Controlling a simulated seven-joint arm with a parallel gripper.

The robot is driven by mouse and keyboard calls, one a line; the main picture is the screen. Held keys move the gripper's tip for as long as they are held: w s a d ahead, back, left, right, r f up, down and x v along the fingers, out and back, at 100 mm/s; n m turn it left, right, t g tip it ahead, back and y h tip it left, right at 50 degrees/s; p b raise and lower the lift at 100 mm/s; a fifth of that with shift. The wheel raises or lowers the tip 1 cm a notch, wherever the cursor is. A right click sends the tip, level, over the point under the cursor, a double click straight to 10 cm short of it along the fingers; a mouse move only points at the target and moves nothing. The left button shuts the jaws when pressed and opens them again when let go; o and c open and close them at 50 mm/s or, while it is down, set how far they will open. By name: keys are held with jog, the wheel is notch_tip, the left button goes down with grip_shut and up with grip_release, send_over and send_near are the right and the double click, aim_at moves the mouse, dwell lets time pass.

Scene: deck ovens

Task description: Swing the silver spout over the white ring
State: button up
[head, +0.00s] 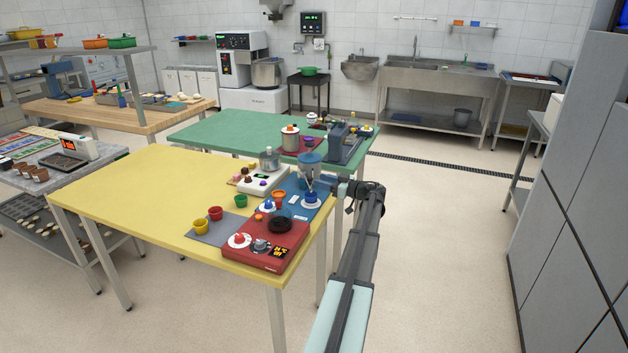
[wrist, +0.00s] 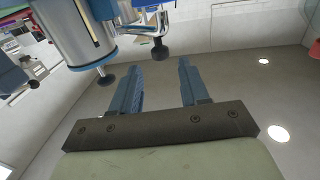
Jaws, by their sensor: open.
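My gripper (head: 335,183) is at the right edge of the yellow table, beside a small dispenser with a blue bowl-shaped top (head: 310,160). In the wrist view its two blue fingers (wrist: 160,72) are apart with nothing between them. A silver cylinder (wrist: 82,38) with blue parts is left of the fingers, and a black knob (wrist: 159,49) shows just beyond the gap between them.
A red box (head: 265,258) with dials and a black round plate stands at the table's front. Red (head: 215,213) and yellow (head: 200,228) cups stand to its left. A white scale-like device (head: 262,182) is behind. The left half of the yellow table (head: 130,195) is clear.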

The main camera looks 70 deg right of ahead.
jog(key=s, duration=0.8)
jog(key=shift+a, duration=0.45)
